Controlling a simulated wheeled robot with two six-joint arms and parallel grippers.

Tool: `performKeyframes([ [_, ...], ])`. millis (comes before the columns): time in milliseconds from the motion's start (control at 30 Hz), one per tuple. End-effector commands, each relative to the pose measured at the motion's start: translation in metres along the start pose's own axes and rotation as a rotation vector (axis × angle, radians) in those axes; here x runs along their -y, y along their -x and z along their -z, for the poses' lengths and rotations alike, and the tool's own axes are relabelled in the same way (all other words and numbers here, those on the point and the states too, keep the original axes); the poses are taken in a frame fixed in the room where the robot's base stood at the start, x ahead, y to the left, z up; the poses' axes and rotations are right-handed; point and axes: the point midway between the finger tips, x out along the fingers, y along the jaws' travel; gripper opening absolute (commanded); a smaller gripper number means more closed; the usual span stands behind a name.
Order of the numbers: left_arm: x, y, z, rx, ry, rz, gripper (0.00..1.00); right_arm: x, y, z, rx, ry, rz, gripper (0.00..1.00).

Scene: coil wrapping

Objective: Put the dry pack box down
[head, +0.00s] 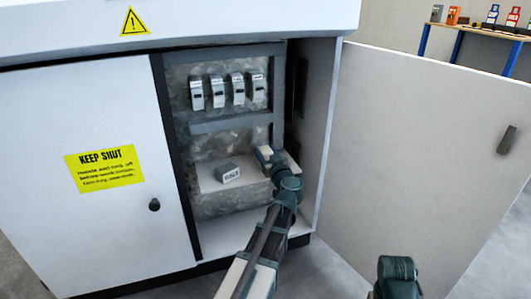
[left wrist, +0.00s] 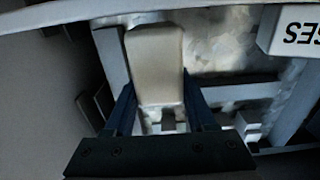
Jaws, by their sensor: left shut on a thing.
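My left gripper (head: 274,161) reaches into the open cabinet at the right end of the inner shelf. In the left wrist view its two dark blue fingers (left wrist: 160,108) are shut on a plain beige box, the dry pack box (left wrist: 155,60). The box lies between the fingers and sticks out beyond them. In the head view the box is mostly hidden by the gripper. I cannot tell whether it touches the shelf (head: 245,193). My right gripper is not in view; only a dark part of my other arm shows at the bottom right.
A grey box marked FUSES (head: 228,173) stands on the shelf left of my gripper; it also shows in the left wrist view (left wrist: 292,30). Several switches (head: 237,88) sit above. The cabinet's side wall (head: 312,130) is close on the right. The door (head: 410,150) stands open.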

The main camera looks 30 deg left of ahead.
Motion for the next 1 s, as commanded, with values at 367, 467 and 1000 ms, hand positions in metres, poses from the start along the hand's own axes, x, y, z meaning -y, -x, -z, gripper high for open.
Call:
performKeyframes([
  [367, 0.000, 0.000, 0.001, 0.000, 0.000, 0.000, 0.91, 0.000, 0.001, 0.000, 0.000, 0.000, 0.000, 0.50],
  [467, 0.000, 0.000, 0.001, 0.000, 0.000, 0.000, 0.91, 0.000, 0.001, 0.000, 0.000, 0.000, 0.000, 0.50],
  [1000, 0.002, 0.065, 0.001, 0.000, 0.000, -0.004, 0.91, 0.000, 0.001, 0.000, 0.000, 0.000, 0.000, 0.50],
])
